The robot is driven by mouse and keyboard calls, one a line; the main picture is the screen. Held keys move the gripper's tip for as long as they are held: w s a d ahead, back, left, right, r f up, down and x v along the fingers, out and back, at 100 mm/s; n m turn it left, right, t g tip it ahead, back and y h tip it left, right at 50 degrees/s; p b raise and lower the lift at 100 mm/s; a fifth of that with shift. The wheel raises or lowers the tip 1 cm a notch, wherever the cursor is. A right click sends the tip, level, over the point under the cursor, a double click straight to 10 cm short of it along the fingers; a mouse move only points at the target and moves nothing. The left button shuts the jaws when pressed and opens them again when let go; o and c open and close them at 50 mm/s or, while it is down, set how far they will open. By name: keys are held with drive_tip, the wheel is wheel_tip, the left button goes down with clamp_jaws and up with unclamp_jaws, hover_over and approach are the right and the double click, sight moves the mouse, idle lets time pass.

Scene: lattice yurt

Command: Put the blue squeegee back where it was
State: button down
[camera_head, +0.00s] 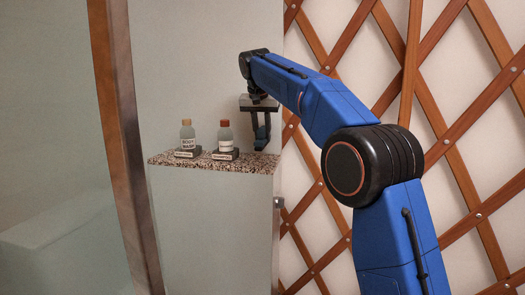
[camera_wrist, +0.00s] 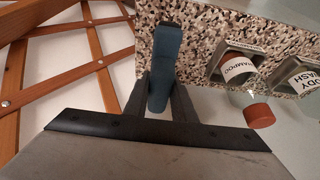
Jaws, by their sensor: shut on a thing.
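The blue squeegee (camera_wrist: 164,62) is held between the fingers of my gripper (camera_wrist: 160,88) in the wrist view, with the speckled ledge behind it. In the head view, my gripper (camera_head: 261,127) points down above the right end of the speckled ledge (camera_head: 256,164). The squeegee (camera_head: 262,142) shows there as a dark blue piece hanging from the fingers, partly hidden by them. I cannot tell whether its lower end touches the ledge.
A body wash bottle (camera_head: 187,135) and a shampoo bottle (camera_head: 225,136) stand on dark bases left of my gripper. A small metal fitting (camera_head: 279,202) sits on the right edge below the ledge. A wooden lattice wall (camera_head: 455,130) is at right, a glass panel (camera_head: 50,110) at left.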

sight(261, 129)
drive_tip(key=shift+f, duration=2.7)
drive_tip(key=shift+f, duration=0.1)
drive_tip(key=c, duration=1.5)
unclamp_jaws()
drive_tip(key=v, duration=1.2)
